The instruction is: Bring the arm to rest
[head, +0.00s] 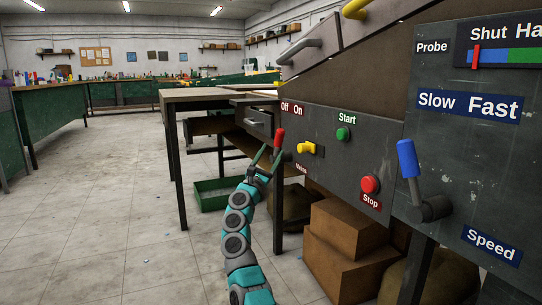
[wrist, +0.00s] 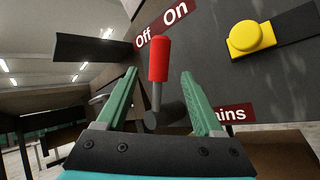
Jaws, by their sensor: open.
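My teal arm reaches up from the bottom of the head view to the machine's control panel (head: 330,165). My gripper (head: 269,157) is open at the red-handled Mains lever (head: 279,137). In the wrist view my gripper (wrist: 160,85) has its two green fingers apart, one on each side of the lever (wrist: 158,60) as seen from there. The lever's handle stands about upright below the Off and On labels. I see no finger touching it, but I cannot tell the depth between them.
Beside the lever are a yellow switch (head: 306,148), a green Start button (head: 343,133) and a red Stop button (head: 370,184). A blue-handled Speed lever (head: 408,160) is at right. Cardboard boxes (head: 345,235) stand under the panel. A table (head: 200,94) stands behind; the floor at left is clear.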

